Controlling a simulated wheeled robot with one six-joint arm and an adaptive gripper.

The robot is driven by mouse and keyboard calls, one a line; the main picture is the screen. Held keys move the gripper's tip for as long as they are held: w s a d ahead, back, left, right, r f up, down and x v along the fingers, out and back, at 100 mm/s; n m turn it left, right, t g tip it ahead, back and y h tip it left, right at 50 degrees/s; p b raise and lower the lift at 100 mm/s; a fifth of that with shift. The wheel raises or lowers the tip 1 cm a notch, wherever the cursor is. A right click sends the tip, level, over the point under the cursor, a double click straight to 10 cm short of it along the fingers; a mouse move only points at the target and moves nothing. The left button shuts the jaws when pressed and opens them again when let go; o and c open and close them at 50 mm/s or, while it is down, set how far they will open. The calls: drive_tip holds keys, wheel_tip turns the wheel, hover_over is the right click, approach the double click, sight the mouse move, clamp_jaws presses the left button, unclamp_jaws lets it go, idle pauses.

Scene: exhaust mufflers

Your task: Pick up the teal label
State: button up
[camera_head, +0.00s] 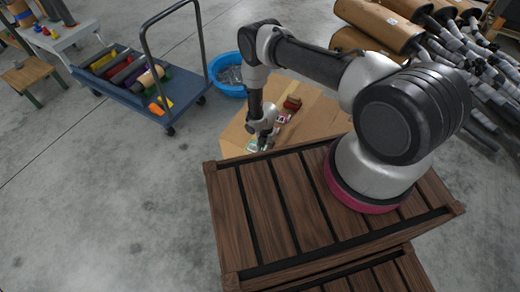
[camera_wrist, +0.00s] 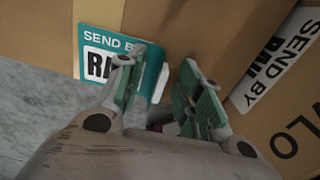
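The teal label (camera_wrist: 103,41), with white "SEND B…" lettering and a white panel with black letters, is on the face of a cardboard box (camera_wrist: 215,35) in the wrist view. Its right part is partly hidden behind the left finger, and its right edge shows between the fingers. My gripper (camera_wrist: 166,60) is open, with a clear gap between its green-padded fingers. Nothing is clearly held. In the head view my gripper (camera_head: 264,142) is low over the near left part of the cardboard surface (camera_head: 322,115).
A white label (camera_wrist: 275,62) with black lettering lies to the right in the wrist view. A small red item (camera_head: 292,103) sits on the cardboard. A blue basin (camera_head: 228,88) and a blue cart (camera_head: 135,92) stand left. The slatted wooden crate (camera_head: 225,205) is in front.

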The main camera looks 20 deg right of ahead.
drive_tip(key=shift+f, duration=0.2)
drive_tip(key=c, duration=0.7)
drive_tip(key=shift+c, duration=0.2)
drive_tip(key=shift+r, duration=0.15)
